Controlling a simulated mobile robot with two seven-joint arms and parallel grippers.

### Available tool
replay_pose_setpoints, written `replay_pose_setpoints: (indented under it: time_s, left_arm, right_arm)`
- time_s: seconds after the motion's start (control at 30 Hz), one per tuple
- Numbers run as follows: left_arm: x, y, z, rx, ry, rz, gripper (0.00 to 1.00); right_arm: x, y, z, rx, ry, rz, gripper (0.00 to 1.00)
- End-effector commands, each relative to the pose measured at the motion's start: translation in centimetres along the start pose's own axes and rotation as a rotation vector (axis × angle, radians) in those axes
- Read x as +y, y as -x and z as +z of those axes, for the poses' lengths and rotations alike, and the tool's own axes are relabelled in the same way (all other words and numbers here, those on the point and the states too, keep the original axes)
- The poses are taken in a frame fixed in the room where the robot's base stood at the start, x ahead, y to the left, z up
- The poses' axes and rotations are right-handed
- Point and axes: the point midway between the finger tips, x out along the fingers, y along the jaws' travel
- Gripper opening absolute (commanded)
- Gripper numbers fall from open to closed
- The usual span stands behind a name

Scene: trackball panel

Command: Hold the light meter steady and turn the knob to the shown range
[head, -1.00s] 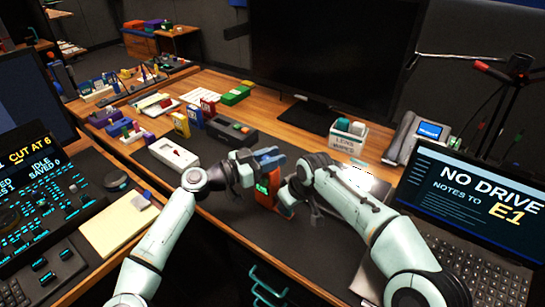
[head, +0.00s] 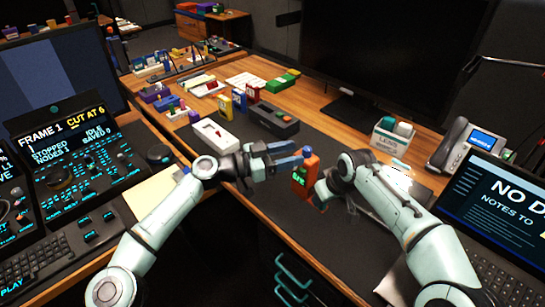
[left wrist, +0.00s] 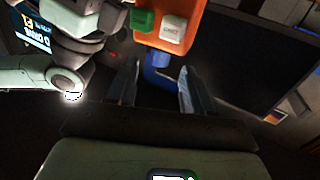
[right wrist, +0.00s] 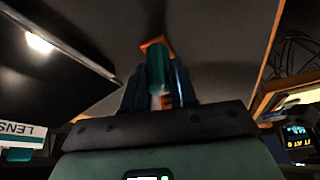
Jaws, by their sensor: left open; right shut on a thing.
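The orange light meter (head: 304,178) is held up above the dark desk mat, with a small lit green display on its face. My right gripper (right wrist: 160,95) is shut on the meter from the right side. A small blue part, likely the knob (head: 307,151), sits at the meter's top end; it also shows in the left wrist view (left wrist: 158,62). My left gripper (head: 292,162) is open beside the meter's upper left, its fingers around or just short of the blue part; I cannot tell contact.
A white box with a red mark (head: 215,135) and a dark grey box (head: 273,121) lie behind on the desk. A lens wipes box (head: 393,138), a phone (head: 466,146) and a laptop (head: 500,200) stand right. The console (head: 75,165) is left.

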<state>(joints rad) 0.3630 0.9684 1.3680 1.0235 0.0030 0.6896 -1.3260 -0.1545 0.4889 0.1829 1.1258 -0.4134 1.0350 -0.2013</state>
Motion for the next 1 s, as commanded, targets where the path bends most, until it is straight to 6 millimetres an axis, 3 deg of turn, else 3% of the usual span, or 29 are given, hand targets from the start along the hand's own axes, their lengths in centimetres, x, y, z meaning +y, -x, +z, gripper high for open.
replay_pose_setpoints:
  time_s: [0.1, 0.3, 0.77, 0.87, 1.0]
  left_arm:
    - [-0.1, 2.5, 0.0, -0.001, 0.001, -0.002, 0.51]
    - [0.0, 4.7, 0.0, 0.0, 0.0, 0.001, 0.51]
    - [0.0, 5.0, -0.3, 0.013, 0.025, -0.003, 0.51]
    - [-0.4, 5.0, -1.3, 0.062, 0.137, -0.02, 0.51]
    - [-1.9, 5.1, -4.0, 0.212, 0.487, -0.052, 0.51]
  right_arm:
    - [0.0, 0.0, 0.0, 0.0, 0.0, 0.001, 0.0]
    - [0.0, 0.0, 0.0, 0.0, 0.0, 0.001, 0.0]
    - [0.0, 0.0, 0.0, 0.001, 0.0, 0.001, 0.0]
    - [0.0, 0.0, 0.0, 0.001, 0.0, 0.0, 0.0]
    - [0.0, 0.0, 0.0, 0.001, 0.0, 0.0, 0.0]
